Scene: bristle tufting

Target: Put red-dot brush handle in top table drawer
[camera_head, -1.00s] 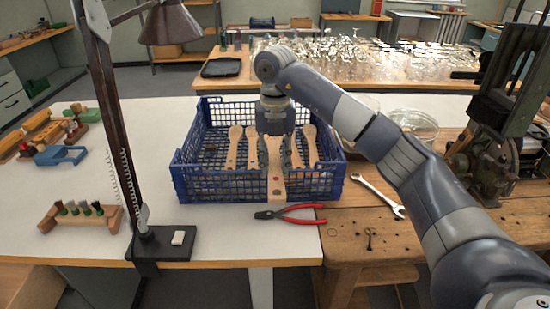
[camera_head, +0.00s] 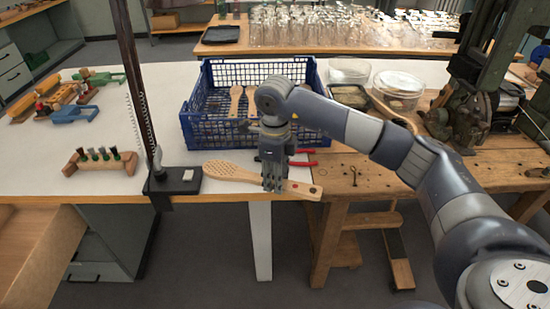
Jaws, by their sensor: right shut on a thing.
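The red-dot brush handle (camera_head: 234,173) is a pale wooden paddle. Its wide drilled head points left, and its narrow end with the red dot points right. My right gripper (camera_head: 272,184) is shut on its shaft from above, in front of the blue crate near the table's front edge. The fingers cover part of the shaft. A wooden drawer (camera_head: 52,245) stands pulled out at the lower left, below the table top; much of it is cut off by the frame. My left gripper is not in view.
The blue crate (camera_head: 215,133) holds other wooden handles (camera_head: 236,100). Red-handled pliers (camera_head: 303,163) lie behind my gripper. A lamp stand (camera_head: 172,181) rises between the held handle and the drawer. A wooden block with several tufts (camera_head: 100,160) sits left of the stand.

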